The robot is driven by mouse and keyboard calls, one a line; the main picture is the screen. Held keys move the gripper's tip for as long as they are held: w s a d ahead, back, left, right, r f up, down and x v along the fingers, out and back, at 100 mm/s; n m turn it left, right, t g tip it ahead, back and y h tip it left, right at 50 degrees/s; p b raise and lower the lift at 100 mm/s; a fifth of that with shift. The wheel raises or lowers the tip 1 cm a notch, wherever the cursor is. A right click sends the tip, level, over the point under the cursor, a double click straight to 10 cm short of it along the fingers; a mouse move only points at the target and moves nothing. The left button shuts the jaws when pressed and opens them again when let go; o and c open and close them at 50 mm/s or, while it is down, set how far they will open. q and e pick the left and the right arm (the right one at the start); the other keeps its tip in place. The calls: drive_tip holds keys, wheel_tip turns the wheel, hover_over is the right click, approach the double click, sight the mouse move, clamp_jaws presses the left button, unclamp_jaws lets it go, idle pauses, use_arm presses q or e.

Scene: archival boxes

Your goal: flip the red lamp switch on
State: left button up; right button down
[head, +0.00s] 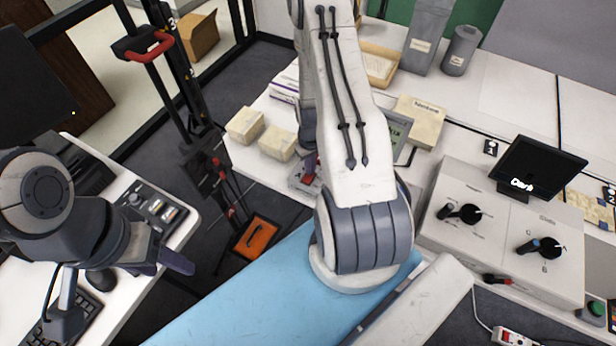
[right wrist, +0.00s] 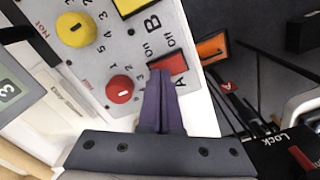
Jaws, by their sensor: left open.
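The red switch (right wrist: 168,64), marked A and ON, is on a pale control panel (right wrist: 105,40) in the right wrist view. My right gripper (right wrist: 160,78) has its purple fingers together, with the tips at the switch's lower edge; I cannot tell whether they touch it. In the head view the panel (head: 299,182) shows only in part behind my right arm, and the right fingers cannot be made out clearly. My left gripper (head: 165,265) is open and empty, over the white desk at the left, far from the panel.
Beside the red switch are a red knob (right wrist: 119,88), a yellow knob (right wrist: 76,29) and a yellow switch (right wrist: 128,4). Pale boxes (head: 245,125) stand left of the panel. A box with two black knobs (head: 500,230) and a small monitor (head: 540,168) stand at right.

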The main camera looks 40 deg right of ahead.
drive_tip(key=shift+f, duration=0.15)
drive_tip(key=shift+r+p, duration=2.65)
drive_tip(key=shift+r, duration=0.95)
